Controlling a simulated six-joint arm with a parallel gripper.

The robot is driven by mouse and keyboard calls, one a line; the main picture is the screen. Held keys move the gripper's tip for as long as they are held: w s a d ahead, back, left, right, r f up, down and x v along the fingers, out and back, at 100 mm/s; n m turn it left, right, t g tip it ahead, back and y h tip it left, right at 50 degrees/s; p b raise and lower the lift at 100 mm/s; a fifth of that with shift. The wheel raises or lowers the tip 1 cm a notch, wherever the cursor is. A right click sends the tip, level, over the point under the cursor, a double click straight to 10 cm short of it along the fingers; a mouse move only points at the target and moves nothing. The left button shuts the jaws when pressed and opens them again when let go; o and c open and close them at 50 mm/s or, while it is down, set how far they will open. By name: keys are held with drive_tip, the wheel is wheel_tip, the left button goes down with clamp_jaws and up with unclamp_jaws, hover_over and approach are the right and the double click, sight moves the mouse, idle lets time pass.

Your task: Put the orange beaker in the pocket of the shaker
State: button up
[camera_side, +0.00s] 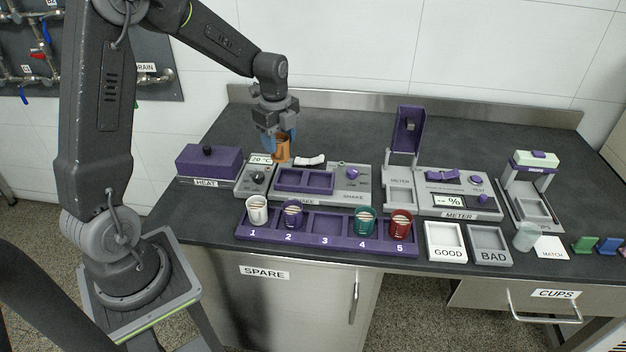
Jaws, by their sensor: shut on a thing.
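The orange beaker (282,150) is in my gripper (279,143), whose blue fingers are shut on it. It is upright, behind the left part of the shaker, near the 20 °C display. The fingers hide part of the beaker, and I cannot tell how high it is above the surface. The shaker (345,197) is a grey unit with a purple pocket tray (305,181) that looks empty. The beaker is apart from the pocket, behind and to the left of it.
A purple heat block (209,161) stands left of the shaker. In front, a purple rack (325,240) holds white, purple, teal and red cups; slot 3 is empty. The meter (440,192), with its purple lid raised, stands to the right. The counter behind is clear.

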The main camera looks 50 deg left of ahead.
drive_tip(key=w+a, duration=0.2)
drive_tip(key=a, duration=0.2)
drive_tip(key=w+d+f, duration=0.3)
drive_tip(key=w+d, duration=0.1)
drive_tip(key=d, duration=0.1)
drive_tip(key=w+d+f, duration=0.2)
drive_tip(key=w+d, duration=0.1)
drive_tip(key=shift+d+f, duration=0.1)
drive_tip(key=shift+f, duration=2.25)
drive_tip(key=shift+f, duration=0.2)
drive_tip(key=o, duration=0.9)
drive_tip(key=shift+o, duration=0.2)
